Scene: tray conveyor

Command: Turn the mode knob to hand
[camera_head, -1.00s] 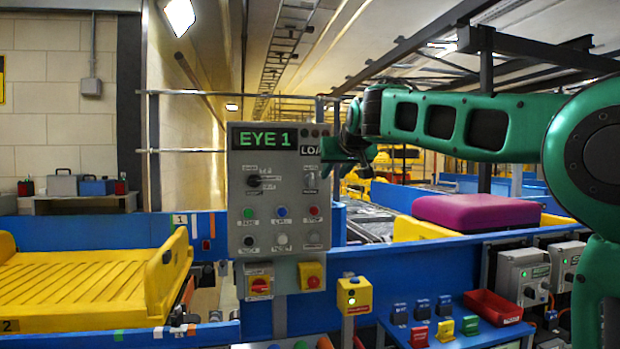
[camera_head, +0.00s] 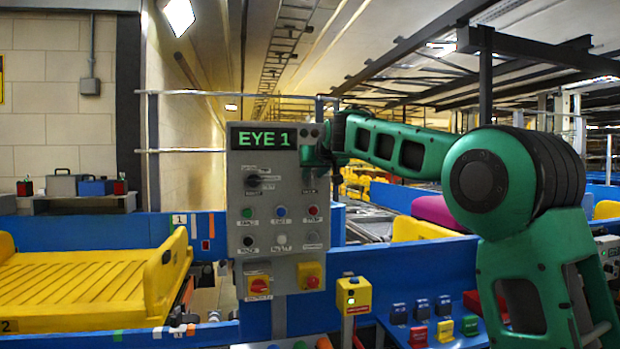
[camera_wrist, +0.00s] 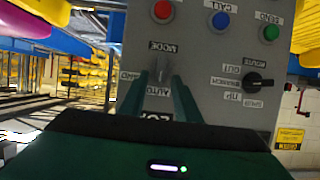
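The grey control panel (camera_head: 265,222) with the green "EYE 1" display stands upright in the head view. In the wrist view the panel (camera_wrist: 205,48) appears upside down. The grey mode knob (camera_wrist: 161,68) sits by its "MODE" label, with "AUTO" and a partly covered label nearby. I cannot tell for sure which label it points to. My gripper (camera_wrist: 160,84) is open, its two green fingers either side of the knob. Whether they touch it is unclear. In the head view my gripper (camera_head: 315,157) is at the panel's upper right and hides much of the knob area.
Another black rotary knob (camera_wrist: 258,80) lies close beside the fingers, with red (camera_wrist: 162,11), blue (camera_wrist: 220,20) and green buttons in a row. A red-and-yellow switch (camera_head: 310,275) and a yellow button box (camera_head: 353,295) are lower. A yellow tray (camera_head: 80,285) lies left.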

